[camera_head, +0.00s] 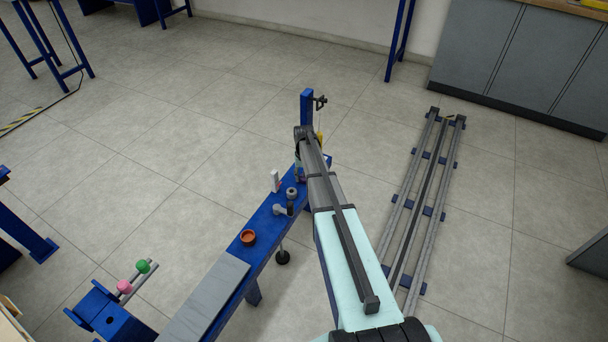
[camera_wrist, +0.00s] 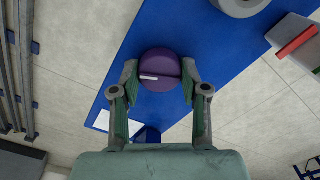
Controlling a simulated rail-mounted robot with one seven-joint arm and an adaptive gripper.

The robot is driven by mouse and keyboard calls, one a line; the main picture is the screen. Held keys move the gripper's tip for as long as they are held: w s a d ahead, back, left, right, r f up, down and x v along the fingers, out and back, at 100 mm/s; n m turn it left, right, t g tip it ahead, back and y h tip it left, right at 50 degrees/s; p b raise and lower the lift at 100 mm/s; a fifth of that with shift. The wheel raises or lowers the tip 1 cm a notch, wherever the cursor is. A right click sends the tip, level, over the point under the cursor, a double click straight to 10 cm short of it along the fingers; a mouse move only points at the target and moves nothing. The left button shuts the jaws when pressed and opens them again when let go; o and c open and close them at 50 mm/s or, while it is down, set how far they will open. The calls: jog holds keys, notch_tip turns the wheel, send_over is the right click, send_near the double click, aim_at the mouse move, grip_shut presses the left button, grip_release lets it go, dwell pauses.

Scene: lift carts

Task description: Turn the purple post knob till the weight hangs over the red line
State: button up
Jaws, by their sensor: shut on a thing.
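The purple knob (camera_wrist: 160,64) with a white mark is on the blue bench in the wrist view. My gripper (camera_wrist: 160,74) is shut on it, one finger on each side. A small yellow piece (camera_head: 319,136), which looks like the weight, hangs by a thin cord from a dark bracket (camera_head: 319,102) on the blue post (camera_head: 306,106). My arm partly hides the area below it. I cannot make out the red line under it, nor tell whether the weight is over it.
In the wrist view, a red strip (camera_wrist: 297,42) lies on a pale block, and a white plate (camera_wrist: 116,122) is near the knob. Rails (camera_head: 401,207) lie on the floor right.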

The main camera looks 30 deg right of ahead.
dwell(0.4)
jog(key=o, duration=1.1)
jog(key=shift+o, duration=0.2)
notch_tip(320, 180, up, 12)
jog(key=shift+a, duration=0.1)
